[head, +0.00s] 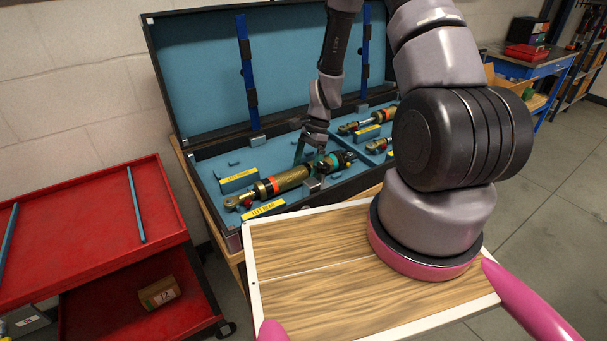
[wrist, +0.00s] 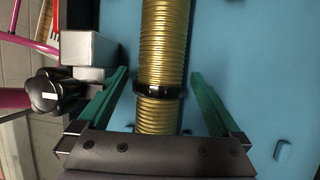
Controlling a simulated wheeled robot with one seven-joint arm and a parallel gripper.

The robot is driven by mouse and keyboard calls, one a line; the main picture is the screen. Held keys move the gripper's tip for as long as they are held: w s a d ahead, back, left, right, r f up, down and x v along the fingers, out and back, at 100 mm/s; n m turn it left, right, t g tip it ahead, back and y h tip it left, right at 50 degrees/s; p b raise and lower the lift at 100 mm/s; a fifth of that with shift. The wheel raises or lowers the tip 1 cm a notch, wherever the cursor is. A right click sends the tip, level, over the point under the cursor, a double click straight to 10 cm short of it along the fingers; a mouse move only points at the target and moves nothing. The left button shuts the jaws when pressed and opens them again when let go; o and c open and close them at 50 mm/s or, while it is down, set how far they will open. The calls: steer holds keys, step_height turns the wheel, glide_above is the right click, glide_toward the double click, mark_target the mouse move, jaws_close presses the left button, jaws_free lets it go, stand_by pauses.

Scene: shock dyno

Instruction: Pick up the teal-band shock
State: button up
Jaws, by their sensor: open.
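A gold shock (head: 290,179) with an orange band near its left end lies in the front of the open case. A teal-green patch shows near its dark right end, but I cannot tell whether it is a band. My gripper (head: 307,158) is over this shock, its jaws open. In the wrist view, the teal fingers of my gripper (wrist: 159,76) stand on either side of the shock's ribbed gold body (wrist: 163,45) and black ring, with gaps on both sides. My gripper hides part of the shock in the head view.
The blue-lined case (head: 190,60) also holds other gold shocks (head: 368,123) at the back right, with yellow labels (head: 238,181). A wood-topped bench (head: 320,265) with a white rim is in front. A red cart (head: 80,230) stands at left. A grey block (wrist: 90,48) and black knob (wrist: 60,92) sit beside the left finger.

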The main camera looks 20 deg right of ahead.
mark_target(305, 165)
jaws_close()
steer(key=shift+r, duration=0.1)
step_height(305, 165, up, 18)
stand_by(1.5)
